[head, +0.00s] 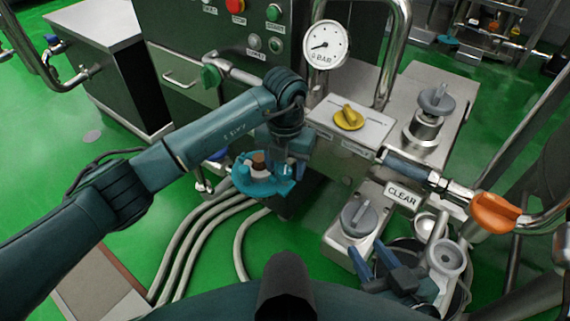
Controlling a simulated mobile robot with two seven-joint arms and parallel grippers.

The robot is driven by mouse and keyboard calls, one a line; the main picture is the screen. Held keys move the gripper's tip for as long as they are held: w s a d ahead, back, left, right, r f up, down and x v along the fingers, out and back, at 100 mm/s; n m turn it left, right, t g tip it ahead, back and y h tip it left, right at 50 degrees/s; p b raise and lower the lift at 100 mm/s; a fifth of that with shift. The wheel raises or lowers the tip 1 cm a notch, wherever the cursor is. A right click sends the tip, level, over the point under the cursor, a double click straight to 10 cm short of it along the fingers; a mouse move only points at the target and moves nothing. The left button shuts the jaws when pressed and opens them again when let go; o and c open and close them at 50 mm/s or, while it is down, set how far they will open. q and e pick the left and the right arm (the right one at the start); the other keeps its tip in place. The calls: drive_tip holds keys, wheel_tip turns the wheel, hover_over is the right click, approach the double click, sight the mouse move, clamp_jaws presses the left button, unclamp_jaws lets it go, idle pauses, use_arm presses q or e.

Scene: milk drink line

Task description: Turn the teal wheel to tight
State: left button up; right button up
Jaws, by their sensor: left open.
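The teal wheel (248,187) sits left of the middle in the head view, with a brownish hub at its centre. My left arm comes in from the left and bends down over the wheel. My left gripper (280,172) is open at the wheel's right side, with its blue fingers close to the rim. The wrist hides part of the wheel, and I cannot tell whether the fingers touch it. My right gripper (374,262) is at the lower right, away from the wheel. Its two blue fingers are apart with nothing between them.
A yellow knob (348,117) and a pressure gauge (325,45) stand behind right. A grey knob (358,218) is near my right gripper. An orange handle (495,212) is on the right pipe. Pale hoses (190,245) run over the green floor.

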use_arm(q)
drive_tip(key=c, duration=1)
